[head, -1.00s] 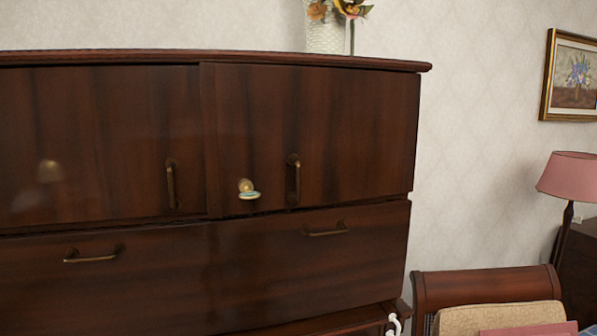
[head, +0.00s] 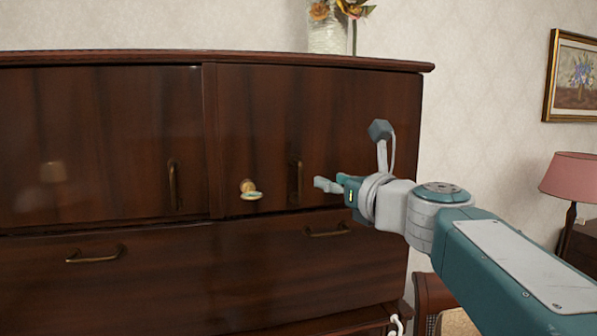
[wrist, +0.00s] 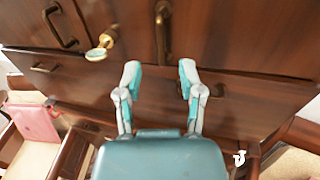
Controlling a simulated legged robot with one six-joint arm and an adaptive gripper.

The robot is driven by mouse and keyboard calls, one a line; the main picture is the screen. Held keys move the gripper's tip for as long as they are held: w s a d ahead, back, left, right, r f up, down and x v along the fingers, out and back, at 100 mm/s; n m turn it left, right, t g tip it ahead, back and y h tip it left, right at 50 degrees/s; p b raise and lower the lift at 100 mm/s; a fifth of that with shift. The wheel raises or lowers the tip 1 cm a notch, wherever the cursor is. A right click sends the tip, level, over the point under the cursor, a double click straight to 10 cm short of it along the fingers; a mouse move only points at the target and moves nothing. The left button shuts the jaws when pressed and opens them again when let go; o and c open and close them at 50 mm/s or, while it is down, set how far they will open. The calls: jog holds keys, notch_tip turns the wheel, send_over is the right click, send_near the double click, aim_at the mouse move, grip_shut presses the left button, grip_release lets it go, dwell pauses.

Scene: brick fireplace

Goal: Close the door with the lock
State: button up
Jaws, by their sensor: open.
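A dark wood cabinet has a left door (head: 100,130) and a right door (head: 330,110), each with an upright brass handle. Both look shut or nearly shut; I cannot tell whether either is slightly ajar. A brass lock with a pale key-like piece (head: 249,190) sticks out at the lower left of the right door, left of the right door's handle (head: 295,182). The lock also shows in the wrist view (wrist: 102,45). My gripper (head: 328,185) is right of that handle, in front of the door. In the wrist view my gripper (wrist: 159,75) is open and empty, its fingers below and right of the lock.
A wide drawer front with brass pulls (head: 327,230) lies below the doors. A vase of flowers (head: 328,33) stands on the cabinet top. A chair with a pink item (wrist: 35,120) is close by in the wrist view. A pink lamp (head: 572,177) stands at the right.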

aim_at(302, 171)
jog(key=x, duration=1)
jog(key=shift+w+a, duration=0.3)
grip_shut()
